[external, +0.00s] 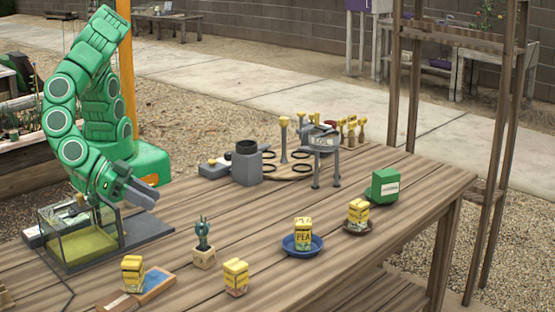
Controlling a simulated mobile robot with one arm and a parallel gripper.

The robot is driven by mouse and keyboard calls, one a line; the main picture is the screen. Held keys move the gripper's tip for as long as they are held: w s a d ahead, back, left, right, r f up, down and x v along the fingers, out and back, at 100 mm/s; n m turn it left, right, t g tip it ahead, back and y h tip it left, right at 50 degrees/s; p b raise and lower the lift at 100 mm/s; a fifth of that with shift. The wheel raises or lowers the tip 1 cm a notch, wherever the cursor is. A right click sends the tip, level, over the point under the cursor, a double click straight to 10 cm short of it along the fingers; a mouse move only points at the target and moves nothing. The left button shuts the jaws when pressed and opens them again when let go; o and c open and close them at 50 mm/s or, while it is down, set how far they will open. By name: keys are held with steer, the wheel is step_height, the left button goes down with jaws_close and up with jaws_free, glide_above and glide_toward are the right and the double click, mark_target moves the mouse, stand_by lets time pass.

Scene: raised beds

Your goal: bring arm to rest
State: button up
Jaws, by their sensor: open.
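My green arm rises from the left side of the wooden table (330,215) and bends over. My gripper (150,193) hangs above the table at the left, over the right side of a clear-walled box (75,243) with a yellow-green inside. Its grey fingers point right and down. I see nothing between them. The gap between the fingers is small in this view.
A green box (385,185), grey canister (248,165) and small plant (203,236) also stand here.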

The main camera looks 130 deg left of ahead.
steer(key=w+d+r+m+t+h, duration=0.2)
steer(key=w+d+r+h, duration=0.1)
steer(key=d+r+h, duration=0.3)
steer(key=w+d+r+m+t+h, duration=0.1)
steer(key=w+d+r+t+h, duration=0.2)
steer(key=r, duration=0.6)
steer(key=s+d+r+m+g+h, duration=0.3)
steer(key=s+d+r+m+h, duration=0.1)
steer(key=s+r+m+h, duration=0.35)
steer(key=s+a+f+m+g+y, duration=0.1)
steer(key=s+a+f+g+y, duration=0.3)
steer(key=s+a, duration=0.75)
steer(key=s+a+f+m+g+y, duration=0.1)
steer(key=s+a+f+g+y, duration=0.25)
steer(key=s+a, duration=0.8)
steer(key=s+a+f+n+g, duration=0.1)
steer(key=s+a+f+g, duration=0.1)
steer(key=s+a, duration=0.3)
steer(key=s+a+f+n+g, duration=0.2)
steer(key=s+a, duration=0.3)
steer(key=s, duration=0.5)
steer(key=shift+s+a+f+g+y, duration=0.2)
steer(key=shift+s+f+g+y, duration=0.15)
steer(key=shift+g, duration=0.2)
